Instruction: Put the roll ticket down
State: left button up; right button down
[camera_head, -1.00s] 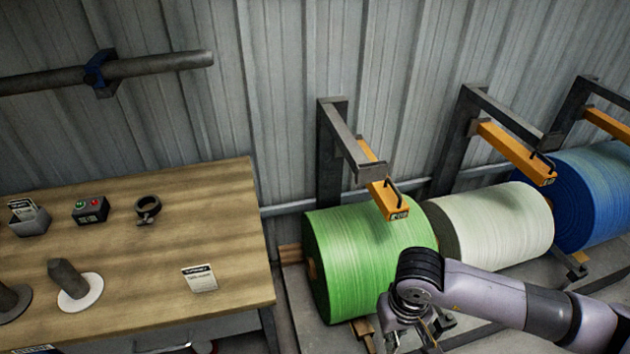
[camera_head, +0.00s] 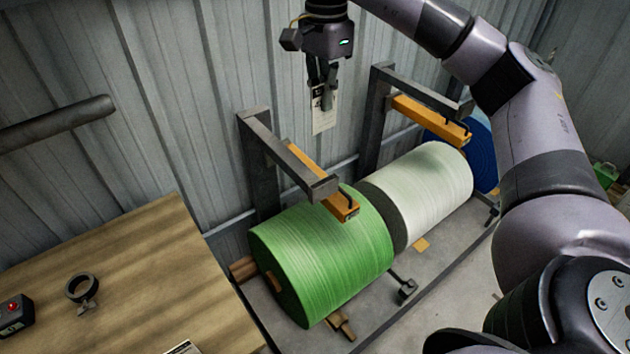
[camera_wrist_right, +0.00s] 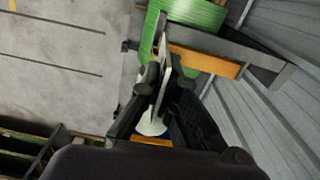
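My right gripper (camera_head: 322,90) hangs high in the head view, between the green roll's bracket and the white roll's bracket. It is shut on a pale printed card, the roll ticket (camera_head: 323,119), which hangs down below the fingers in front of the wall. In the right wrist view the ticket (camera_wrist_right: 164,62) shows nearly edge-on between the two dark fingertips. Another card (camera_head: 184,348) lies on the wooden bench, cut off by the bottom edge. My left gripper is not in view.
A green roll (camera_head: 325,255), a white roll (camera_head: 425,195) and a partly hidden blue roll (camera_head: 482,150) lie in a row below. Orange bars (camera_head: 430,118) on grey brackets jut out over them. The wooden bench (camera_head: 140,270) at left has bare room.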

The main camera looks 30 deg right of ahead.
jog(key=shift+d+r, duration=0.1)
jog(key=shift+r, duration=0.35)
notch_tip(320, 180, down, 20)
jog(key=shift+s+d+r+p, duration=0.1)
jog(key=shift+d+r+p, duration=0.1)
jog(key=shift+p, duration=0.8)
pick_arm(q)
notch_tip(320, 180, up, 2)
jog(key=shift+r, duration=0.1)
pick_arm(e)
jog(key=shift+a+f, duration=0.1)
jog(key=c, duration=1.8)
grip_release()
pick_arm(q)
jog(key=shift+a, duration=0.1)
